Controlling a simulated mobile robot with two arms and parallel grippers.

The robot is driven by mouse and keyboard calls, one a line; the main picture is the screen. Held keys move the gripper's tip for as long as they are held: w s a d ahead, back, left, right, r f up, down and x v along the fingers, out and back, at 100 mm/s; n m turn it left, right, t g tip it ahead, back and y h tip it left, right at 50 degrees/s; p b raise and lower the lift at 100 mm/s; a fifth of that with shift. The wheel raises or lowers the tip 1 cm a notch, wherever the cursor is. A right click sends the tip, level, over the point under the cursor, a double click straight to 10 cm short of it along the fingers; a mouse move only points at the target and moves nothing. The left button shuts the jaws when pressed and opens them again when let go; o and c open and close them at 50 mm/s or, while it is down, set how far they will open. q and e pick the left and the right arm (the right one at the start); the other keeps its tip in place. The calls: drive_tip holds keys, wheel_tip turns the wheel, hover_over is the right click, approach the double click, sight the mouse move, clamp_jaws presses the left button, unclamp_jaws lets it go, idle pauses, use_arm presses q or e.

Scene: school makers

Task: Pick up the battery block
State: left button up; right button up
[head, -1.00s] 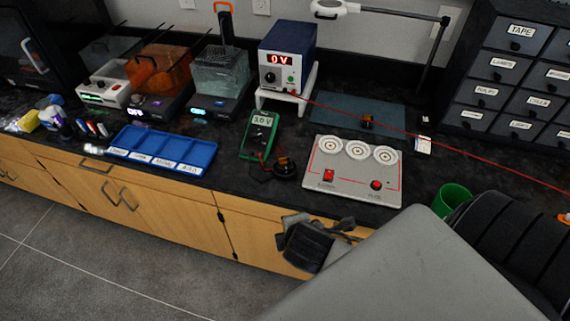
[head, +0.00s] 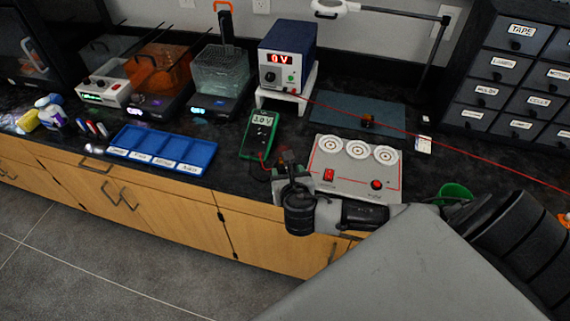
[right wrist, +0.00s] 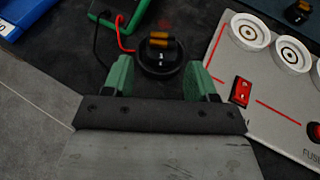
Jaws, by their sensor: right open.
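A small dark block with copper-coloured cells (right wrist: 160,43), which looks like the battery block, sits on a round black base (right wrist: 161,70) beside the multimeter in the right wrist view. In the head view my right gripper mostly hides it. My right gripper (right wrist: 162,78) is open, its two green fingers apart on either side of the base's near part, with nothing held. In the head view my right gripper (head: 289,168) is over the counter's front edge. A similar small block (head: 367,121) lies on the blue-grey mat (head: 335,111). My left gripper is out of view.
The green multimeter (head: 260,134) reads 3.0 V; red and black leads run near the base. A grey panel with three round pads (head: 340,184) stands close right. A blue tray (head: 160,148) is left. A red wire (head: 440,142) crosses the counter.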

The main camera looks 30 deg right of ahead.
sight(286, 167)
drive_tip(key=x, duration=0.5)
drive_tip(key=shift+w+d, duration=0.1)
drive_tip(key=shift+d, duration=0.05)
drive_tip(key=c, duration=0.8)
drive_tip(key=shift+r, duration=0.1)
